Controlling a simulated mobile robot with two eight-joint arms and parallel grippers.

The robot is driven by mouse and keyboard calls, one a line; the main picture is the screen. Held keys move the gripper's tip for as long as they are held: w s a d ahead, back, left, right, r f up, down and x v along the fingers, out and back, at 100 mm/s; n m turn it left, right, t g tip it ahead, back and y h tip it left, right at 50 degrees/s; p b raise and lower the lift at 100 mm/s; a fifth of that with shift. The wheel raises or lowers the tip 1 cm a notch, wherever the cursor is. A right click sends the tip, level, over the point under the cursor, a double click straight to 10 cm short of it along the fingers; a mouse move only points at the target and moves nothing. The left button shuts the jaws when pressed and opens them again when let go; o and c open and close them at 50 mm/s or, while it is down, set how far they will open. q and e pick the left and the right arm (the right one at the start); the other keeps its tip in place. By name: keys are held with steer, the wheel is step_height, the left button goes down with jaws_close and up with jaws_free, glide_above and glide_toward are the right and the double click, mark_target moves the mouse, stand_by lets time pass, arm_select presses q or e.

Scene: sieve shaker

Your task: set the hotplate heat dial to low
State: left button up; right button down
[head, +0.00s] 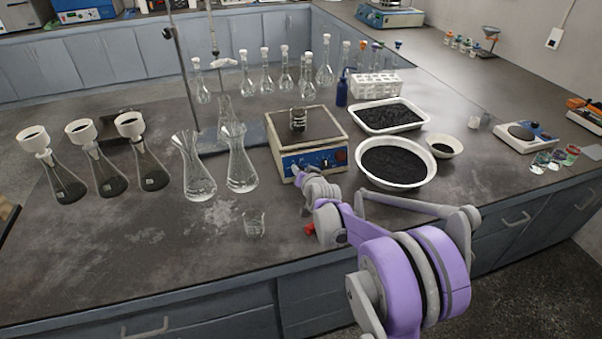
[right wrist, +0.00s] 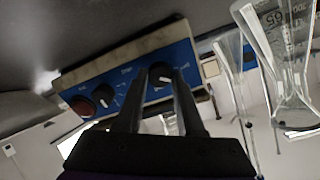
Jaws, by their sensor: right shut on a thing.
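The hotplate (head: 310,160) stands on the bench with a blue front panel and a dark top plate. The right wrist view shows the panel (right wrist: 135,80) upside down, with two dark dials and a red switch (right wrist: 82,106). My right gripper (right wrist: 160,82) is shut on the dial (right wrist: 160,72) farthest from the switch, one finger on each side. A free dial (right wrist: 104,95) sits next to the switch. The panel lettering is too small to read. In the head view my right gripper (head: 297,172) is at the panel's left end and hides that dial. My left gripper is out of view.
A small vessel (head: 298,119) stands on the hotplate. Glass flasks (head: 241,170) stand close to its left, and a small beaker (head: 254,223) stands in front. A bowl of black grains (head: 395,183) and a similar tray (head: 420,123) are at its right.

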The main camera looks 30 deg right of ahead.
steer(key=m+b, duration=0.1)
steer(key=m, duration=0.4)
stand_by(0.6)
steer(key=c, duration=0.5)
jaws_free()
steer(key=shift+s, duration=0.1)
steer(key=v, duration=1)
steer(key=shift+s+r+p, duration=0.2)
steer(key=shift+s+p, duration=0.1)
